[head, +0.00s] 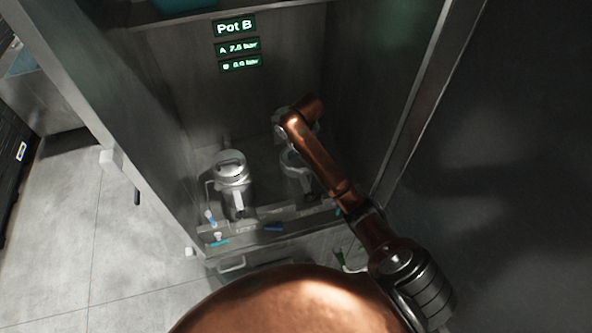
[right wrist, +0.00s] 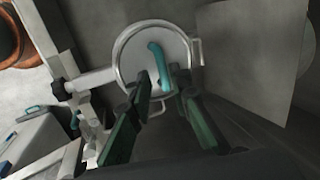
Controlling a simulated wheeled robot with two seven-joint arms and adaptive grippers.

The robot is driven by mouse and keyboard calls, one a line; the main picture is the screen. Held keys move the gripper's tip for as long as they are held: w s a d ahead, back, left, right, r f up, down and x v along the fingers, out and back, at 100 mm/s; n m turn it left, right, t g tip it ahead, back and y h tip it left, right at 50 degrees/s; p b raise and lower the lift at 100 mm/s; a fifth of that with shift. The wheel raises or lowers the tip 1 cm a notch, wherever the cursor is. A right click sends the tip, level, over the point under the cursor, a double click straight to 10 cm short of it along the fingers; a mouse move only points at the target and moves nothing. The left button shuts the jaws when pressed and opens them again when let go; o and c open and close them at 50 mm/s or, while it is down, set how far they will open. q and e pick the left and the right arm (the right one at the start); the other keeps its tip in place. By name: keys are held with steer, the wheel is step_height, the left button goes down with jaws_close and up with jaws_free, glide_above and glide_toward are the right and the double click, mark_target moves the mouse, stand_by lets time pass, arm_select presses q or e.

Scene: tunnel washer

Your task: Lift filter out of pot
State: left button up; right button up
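The right-hand pot (head: 297,172) is a metal vessel standing in the cabinet, partly covered by my right arm. In the right wrist view the pot's round rim (right wrist: 119,52) shows from above with a pale round face inside it. A teal curved handle (right wrist: 156,62), seemingly the filter's, stands on that face. My right gripper (right wrist: 163,82) is open, its two dark green fingers pointing at the pot with the lower handle between their tips. I cannot tell whether they touch it. How deep the filter sits is hidden. My left gripper is not in view.
A second metal pot (head: 232,178), lidded, stands to the left in the cabinet. A display (head: 236,44) reads Pot B, A 7.5 bar and what looks like B 0.0 bar. Cabinet walls close in on both sides. Small valves with teal and blue parts (head: 211,218) line the front ledge.

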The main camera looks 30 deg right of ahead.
mark_target(297, 166)
steer(key=x, duration=0.1)
steer(key=p+x, duration=0.1)
steer(key=shift+w+d+f, duration=0.25)
steer(key=shift+f, duration=0.05)
steer(key=shift+x, duration=1.05)
steer(key=shift+a, duration=0.15)
jaws_close()
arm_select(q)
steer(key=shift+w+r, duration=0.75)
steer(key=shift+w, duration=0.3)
arm_select(e)
steer(key=shift+w+r, duration=0.1)
